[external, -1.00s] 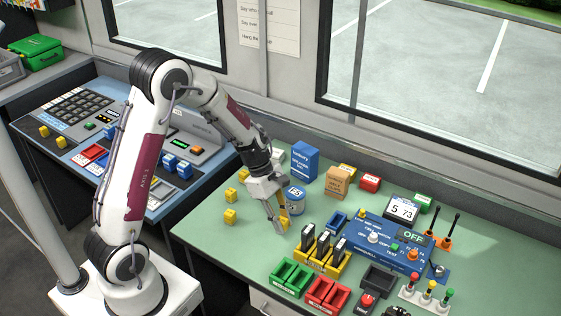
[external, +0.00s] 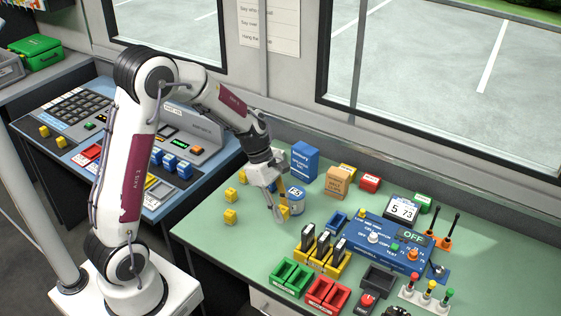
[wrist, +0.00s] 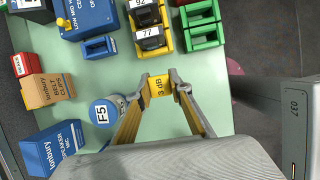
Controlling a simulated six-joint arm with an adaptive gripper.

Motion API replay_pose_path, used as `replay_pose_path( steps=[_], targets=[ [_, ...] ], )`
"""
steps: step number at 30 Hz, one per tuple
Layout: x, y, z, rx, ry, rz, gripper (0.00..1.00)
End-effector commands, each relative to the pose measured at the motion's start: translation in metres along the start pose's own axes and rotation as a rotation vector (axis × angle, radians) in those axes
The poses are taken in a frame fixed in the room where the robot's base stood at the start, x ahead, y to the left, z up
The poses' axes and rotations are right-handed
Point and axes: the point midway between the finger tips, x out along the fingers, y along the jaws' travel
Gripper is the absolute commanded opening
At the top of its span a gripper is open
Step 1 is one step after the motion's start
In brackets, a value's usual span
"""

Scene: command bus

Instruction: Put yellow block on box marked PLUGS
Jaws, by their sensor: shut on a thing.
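My gripper (external: 279,214) is shut on a yellow block (external: 285,211) above the green bench, beside the round blue tin (external: 295,200). In the wrist view the yellow block (wrist: 159,86), marked "3 dB", sits between the two fingertips of my gripper (wrist: 159,80). No label reading PLUGS can be made out. The boxes at the back are a blue one (external: 304,162), a tan one (external: 337,182), a yellow one (external: 349,171), a red one (external: 370,183) and a green one (external: 423,202). The tan box reads "BELT CLIPS" in the wrist view (wrist: 48,91).
Several other yellow blocks (external: 230,216) lie left of my gripper. A yellow rack (external: 322,262) with black modules, green trays (external: 291,278), red trays (external: 327,292) and a blue tester (external: 385,243) stand to the right. The front left of the bench is clear.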

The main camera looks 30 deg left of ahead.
Motion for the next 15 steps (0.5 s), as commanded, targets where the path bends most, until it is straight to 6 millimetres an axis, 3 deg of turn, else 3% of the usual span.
replay_pose_path(
  steps=[10, 15],
  targets=[
    [0.000, 0.002, -0.001, -0.004, 0.000, 0.002, 0.00],
    [-0.003, 0.014, -0.004, -0.034, 0.003, 0.013, 0.00]
  ],
)
